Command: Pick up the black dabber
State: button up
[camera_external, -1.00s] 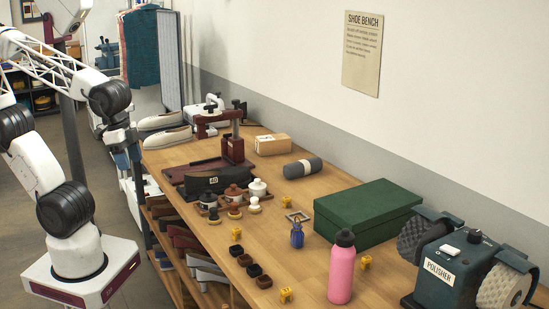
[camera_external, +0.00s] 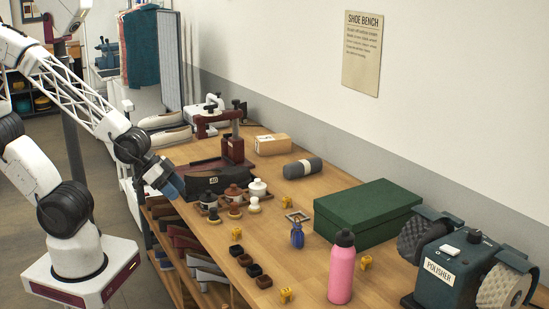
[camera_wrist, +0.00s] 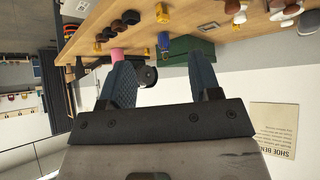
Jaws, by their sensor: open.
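The black dabber (camera_external: 213,216), small and dark, stands on the bench in the external view, in front of the jars and left of a brown dabber (camera_external: 235,213) and a cream dabber (camera_external: 254,205). My gripper (camera_external: 175,190) is in the air at the bench's near edge, left of the dabbers and apart from them. Its two blue fingers (camera_wrist: 160,65) are apart in the wrist view with nothing held between them. In the wrist view I cannot tell the black dabber clearly.
Several small dark items (camera_external: 254,271) line the front edge. A pink bottle (camera_external: 342,270), green box (camera_external: 368,212) and polisher (camera_external: 455,272) stand to the right.

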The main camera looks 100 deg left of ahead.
aim_at(213, 208)
jog(key=a+f+t+y, duration=0.1)
jog(key=a+f, duration=0.1)
jog(key=f, duration=0.1)
jog(key=a+f+n+t+y, duration=0.1)
jog(key=a+f+t, duration=0.1)
jog(key=a+f, duration=0.1)
jog(key=a+f+n+t+y, duration=0.1)
jog(key=a+f+y, duration=0.1)
jog(key=a+f, duration=0.1)
jog(key=shift+w+a, duration=0.15)
jog(key=shift+w, duration=0.25)
jog(key=shift+x, duration=1.3)
jog(key=shift+x, duration=2.6)
jog(key=c, duration=1)
